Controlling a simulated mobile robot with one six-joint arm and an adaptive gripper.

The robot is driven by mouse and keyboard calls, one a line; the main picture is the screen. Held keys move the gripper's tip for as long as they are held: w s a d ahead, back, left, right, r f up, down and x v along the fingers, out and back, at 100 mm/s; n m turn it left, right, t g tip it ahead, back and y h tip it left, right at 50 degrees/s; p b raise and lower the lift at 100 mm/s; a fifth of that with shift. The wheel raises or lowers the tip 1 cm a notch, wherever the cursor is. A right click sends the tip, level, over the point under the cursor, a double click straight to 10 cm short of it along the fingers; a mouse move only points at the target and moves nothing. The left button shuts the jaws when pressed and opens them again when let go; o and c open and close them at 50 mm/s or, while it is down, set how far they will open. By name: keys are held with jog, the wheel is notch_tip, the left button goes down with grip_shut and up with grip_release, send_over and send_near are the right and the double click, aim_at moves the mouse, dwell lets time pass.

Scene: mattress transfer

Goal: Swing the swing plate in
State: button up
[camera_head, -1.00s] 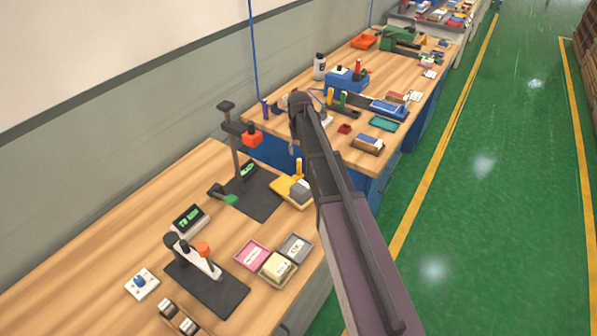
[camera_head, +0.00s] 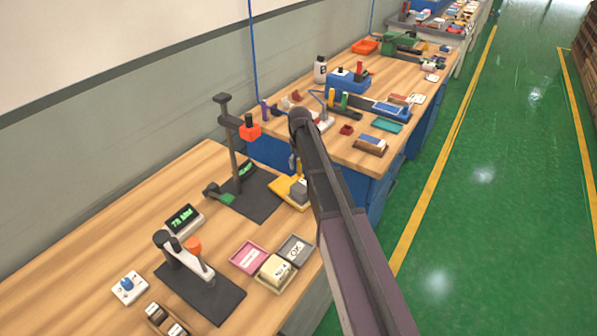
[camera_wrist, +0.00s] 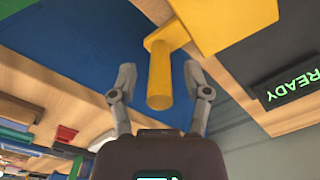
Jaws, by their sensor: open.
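The yellow swing plate (camera_head: 284,192) lies at the right edge of the near bench, beside a dark base with a post, in the head view. My arm partly hides it. In the wrist view the yellow plate (camera_wrist: 225,18) fills the top, and its upright yellow handle (camera_wrist: 160,75) sticks out toward me. My gripper (camera_wrist: 159,82) is open, with one finger on each side of the handle. A gap shows between each finger and the handle, so it is not gripped.
A dark base (camera_head: 258,204) carries a tall post with a red-orange head (camera_head: 250,131). A lit display (camera_wrist: 292,85) reads READY in the wrist view. Small labelled trays (camera_head: 275,268) stand nearer. A second bench (camera_head: 340,155) stands beyond a gap.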

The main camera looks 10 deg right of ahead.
jog(key=shift+f+b, duration=0.45)
jog(key=shift+f, duration=0.2)
jog(key=shift+c, duration=0.2)
grip_shut()
jog(key=shift+a, duration=0.3)
jog(key=shift+d, duration=0.4)
